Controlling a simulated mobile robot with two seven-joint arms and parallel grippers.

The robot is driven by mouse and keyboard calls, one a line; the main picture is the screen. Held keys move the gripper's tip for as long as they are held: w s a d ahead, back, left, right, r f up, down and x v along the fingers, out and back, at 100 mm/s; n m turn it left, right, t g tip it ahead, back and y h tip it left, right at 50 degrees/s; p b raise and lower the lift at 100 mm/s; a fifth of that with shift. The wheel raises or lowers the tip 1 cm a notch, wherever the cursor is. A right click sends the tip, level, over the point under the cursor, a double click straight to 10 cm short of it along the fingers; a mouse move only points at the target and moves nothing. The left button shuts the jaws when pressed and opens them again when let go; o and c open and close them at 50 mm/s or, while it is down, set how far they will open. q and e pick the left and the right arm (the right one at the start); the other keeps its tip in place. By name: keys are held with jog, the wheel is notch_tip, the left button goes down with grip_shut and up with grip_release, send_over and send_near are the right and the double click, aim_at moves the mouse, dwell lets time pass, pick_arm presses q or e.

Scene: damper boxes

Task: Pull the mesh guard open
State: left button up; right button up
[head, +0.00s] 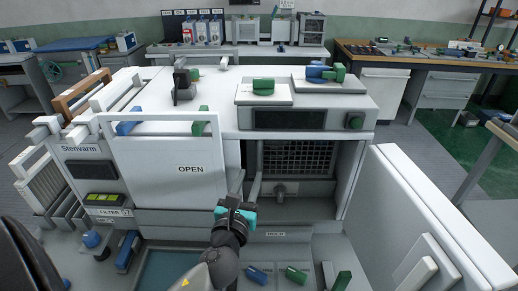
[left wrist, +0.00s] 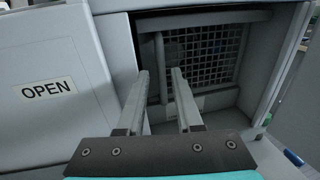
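The mesh guard (head: 305,158) is a dark grid in a grey frame inside the open bay of the white machine. It also shows in the left wrist view (left wrist: 215,55), with a vertical grey bar (left wrist: 161,60) at its left side. My left gripper (head: 250,182) reaches into the bay's left part from below. In the left wrist view its two fingers (left wrist: 160,76) are apart, with nothing seen held. The bar appears between the fingertips in that view; I cannot tell whether they touch it. My right gripper is not in view.
A white panel marked OPEN (head: 160,170) stands left of the bay, close to my left gripper. A large white door (head: 425,215) stands swung out at the right. Blue and green parts (head: 296,273) lie in front of the bay. A grey knob (head: 281,189) sits low inside.

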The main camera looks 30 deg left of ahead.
aim_at(258, 153)
pick_arm(q)
jog(key=x, duration=1.1)
jog(key=shift+w+a, duration=0.1)
jog(key=shift+w, duration=0.15)
grip_shut()
dwell(1.1)
